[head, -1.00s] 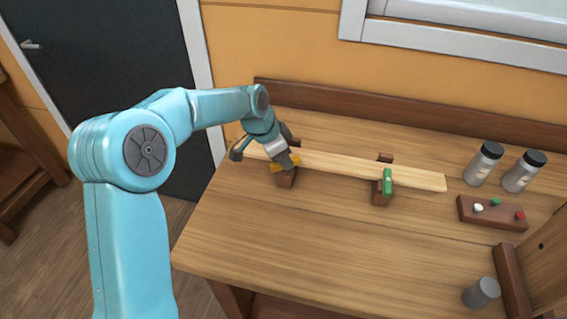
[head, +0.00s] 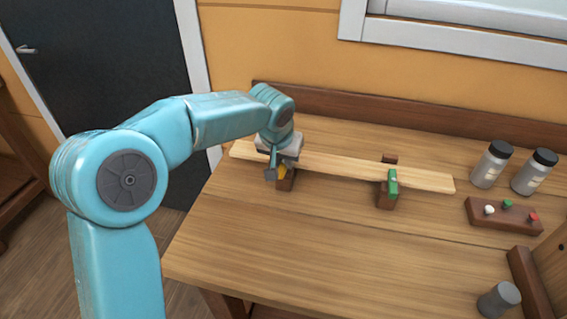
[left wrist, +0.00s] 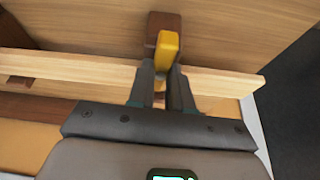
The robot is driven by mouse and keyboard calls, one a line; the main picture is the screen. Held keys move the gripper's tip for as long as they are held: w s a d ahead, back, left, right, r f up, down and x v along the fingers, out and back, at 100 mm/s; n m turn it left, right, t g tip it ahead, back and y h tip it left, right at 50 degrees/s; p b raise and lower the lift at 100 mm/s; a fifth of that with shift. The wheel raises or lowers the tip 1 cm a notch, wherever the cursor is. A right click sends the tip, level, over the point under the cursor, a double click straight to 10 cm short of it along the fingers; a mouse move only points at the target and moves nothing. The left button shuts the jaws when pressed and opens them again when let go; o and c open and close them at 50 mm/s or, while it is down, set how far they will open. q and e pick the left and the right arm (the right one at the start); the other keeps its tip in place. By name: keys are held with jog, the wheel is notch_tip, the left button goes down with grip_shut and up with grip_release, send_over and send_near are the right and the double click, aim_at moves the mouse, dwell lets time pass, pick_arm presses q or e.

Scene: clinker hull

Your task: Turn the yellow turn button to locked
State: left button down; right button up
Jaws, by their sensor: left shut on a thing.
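The yellow turn button (head: 282,173) sits on a brown block (head: 287,184) at the front edge of a pale plank (head: 335,167), near its left end. My left gripper (head: 278,172) is over the button from above and partly hides it in the head view. In the left wrist view, the yellow button (left wrist: 168,44) lies between the two dark fingertips (left wrist: 164,75), which are shut on it. There its long side runs roughly across the plank (left wrist: 215,82). My right gripper is not in view.
A green turn button (head: 392,182) sits on another brown block (head: 386,200) farther right along the plank. Two grey jars (head: 491,166) (head: 533,173) and a brown panel with coloured knobs (head: 480,213) are at the right.

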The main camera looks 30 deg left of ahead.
pick_arm(q)
jog(key=shift+s+f+n, duration=0.1)
jog(key=shift+n, duration=0.4)
jog(key=c, duration=1)
grip_release()
jog(key=shift+c, duration=0.2)
jog(key=v, duration=1.6)
jog(key=shift+d+r+p, duration=0.3)
jog(key=shift+p, duration=0.15)
